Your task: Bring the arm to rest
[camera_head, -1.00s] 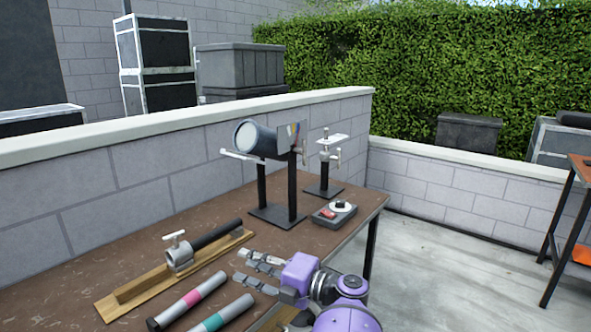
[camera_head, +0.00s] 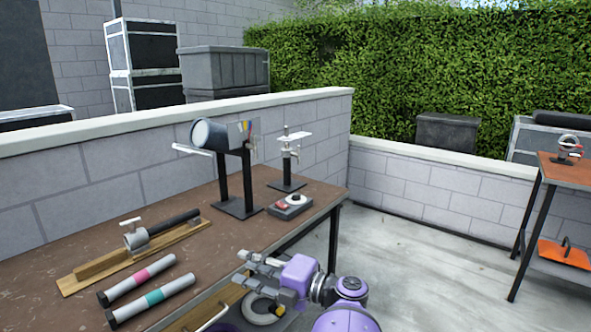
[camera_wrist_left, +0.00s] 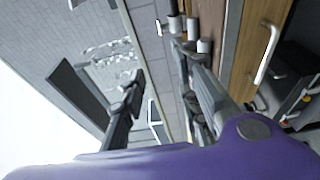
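My left gripper (camera_head: 241,266) is in the lower middle of the head view, near the front edge of the brown table (camera_head: 85,238). Its two fingers are spread apart with nothing between them. The fingers also show open and empty in the left wrist view (camera_wrist_left: 158,68). The purple wrist of this arm fills the bottom of the wrist view. My right gripper is not in view.
The table holds a clamp on a wooden board (camera_head: 80,278), pink-banded (camera_head: 142,277) and teal-banded (camera_head: 155,297) tubes, a lamp (camera_head: 215,134) on a stand and a small control box (camera_head: 290,206). An orange-topped stand (camera_head: 562,172) is at right. Open floor (camera_head: 410,260) lies between.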

